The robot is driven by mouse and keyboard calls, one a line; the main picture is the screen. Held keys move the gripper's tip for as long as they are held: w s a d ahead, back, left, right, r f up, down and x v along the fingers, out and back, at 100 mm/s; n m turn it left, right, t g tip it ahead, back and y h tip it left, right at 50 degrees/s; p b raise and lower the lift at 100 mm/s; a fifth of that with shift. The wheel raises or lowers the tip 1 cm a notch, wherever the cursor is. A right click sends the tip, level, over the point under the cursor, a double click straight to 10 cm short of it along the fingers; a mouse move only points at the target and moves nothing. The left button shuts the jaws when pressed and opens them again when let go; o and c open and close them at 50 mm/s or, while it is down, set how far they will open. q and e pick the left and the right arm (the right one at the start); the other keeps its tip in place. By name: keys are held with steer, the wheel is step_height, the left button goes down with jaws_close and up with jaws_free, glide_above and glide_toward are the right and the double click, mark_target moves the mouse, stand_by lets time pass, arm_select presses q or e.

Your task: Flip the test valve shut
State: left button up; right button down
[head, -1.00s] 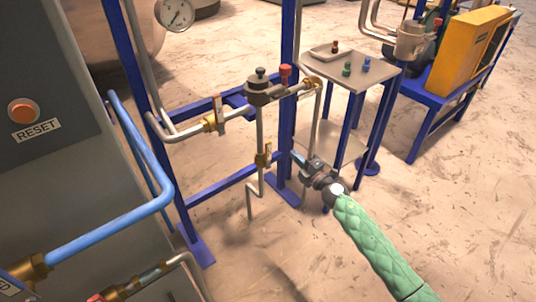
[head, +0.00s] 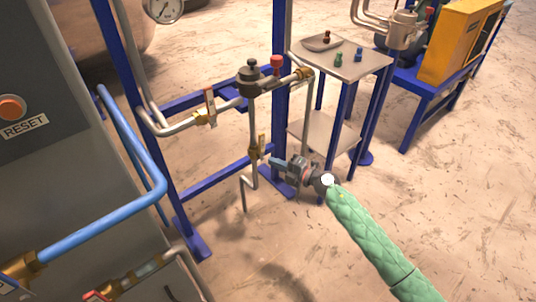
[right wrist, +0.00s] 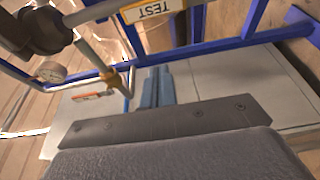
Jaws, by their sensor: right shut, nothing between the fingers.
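A small brass valve (head: 254,152) sits low on the vertical pipe of the blue frame. A thin pale-and-orange upright piece (head: 262,143) stands beside it, perhaps its lever or tag. My right gripper (head: 272,161) is shut and empty, its tip just right of this valve; I cannot tell if they touch. In the right wrist view my blue fingertips (right wrist: 156,86) are together. A brass fitting (right wrist: 115,80) with an orange-marked piece (right wrist: 92,95) lies left of them. A label reading TEST (right wrist: 152,9) is above, upside down. My left gripper is not in view.
Another brass valve (head: 206,117) is on the horizontal pipe, with a dark-topped fitting (head: 250,80) and red knob (head: 276,63) nearby. Blue frame posts (head: 280,60) and a small side table (head: 345,62) stand close. Open floor (head: 440,190) lies to the right.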

mark_target(262, 147)
steer(key=x, duration=1)
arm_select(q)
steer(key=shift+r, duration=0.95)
arm_select(e)
steer(key=shift+w+d, duration=0.5)
steer(key=shift+d, duration=0.4)
steer(key=shift+w+d, duration=0.55)
steer(key=shift+d, duration=0.35)
arm_select(q)
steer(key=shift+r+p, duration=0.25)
steer(key=shift+p, duration=0.05)
arm_select(e)
steer(key=shift+w+d, duration=0.1)
steer(key=shift+d, duration=0.05)
